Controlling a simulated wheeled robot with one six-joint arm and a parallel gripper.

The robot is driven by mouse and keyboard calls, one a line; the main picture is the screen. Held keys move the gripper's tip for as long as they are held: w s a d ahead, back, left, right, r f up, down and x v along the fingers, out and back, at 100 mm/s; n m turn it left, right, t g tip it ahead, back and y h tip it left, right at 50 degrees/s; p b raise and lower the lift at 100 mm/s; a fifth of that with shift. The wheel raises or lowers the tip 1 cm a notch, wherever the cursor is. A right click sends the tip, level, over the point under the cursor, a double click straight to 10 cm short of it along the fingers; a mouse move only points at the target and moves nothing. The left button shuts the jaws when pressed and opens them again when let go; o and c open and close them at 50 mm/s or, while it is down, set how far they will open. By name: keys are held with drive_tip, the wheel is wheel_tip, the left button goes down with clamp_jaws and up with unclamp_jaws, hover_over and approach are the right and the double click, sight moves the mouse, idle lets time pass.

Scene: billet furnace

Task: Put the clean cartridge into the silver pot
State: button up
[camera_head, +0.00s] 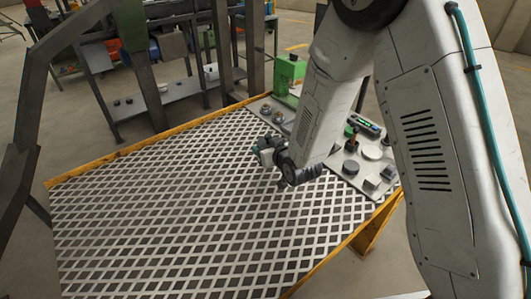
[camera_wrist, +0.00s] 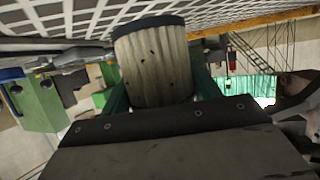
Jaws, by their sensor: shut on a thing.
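A pale, ribbed cylindrical cartridge (camera_wrist: 155,68) with a dark end band fills the middle of the wrist view. It shows a few small dark specks. My gripper (camera_wrist: 161,88) is shut on it, with a teal finger on each side. In the head view my gripper (camera_head: 266,154) is over the grating table near its right part, and the cartridge there is small and mostly hidden. A short grey cylinder (camera_head: 350,168) stands on the plate to the right of my gripper. I cannot tell whether it is the silver pot; no other thing is clearly that pot.
The grating table (camera_head: 150,215) has a raised yellow edge (camera_head: 130,152) and is bare at left and front. A pale plate (camera_head: 347,187) at right carries several small parts, partly hidden by my arm. A green box (camera_head: 289,70) stands at the back. Dark posts rise behind the table.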

drive_tip(key=f, duration=0.1)
drive_tip(key=d+f, duration=0.1)
drive_tip(key=f, duration=0.1)
drive_tip(key=shift+a+f, duration=0.2)
drive_tip(key=shift+f, duration=0.05)
drive_tip(key=shift+a, duration=0.1)
drive_tip(key=shift+f, duration=0.15)
drive_tip(key=o, duration=1)
drive_tip(key=shift+o, duration=0.2)
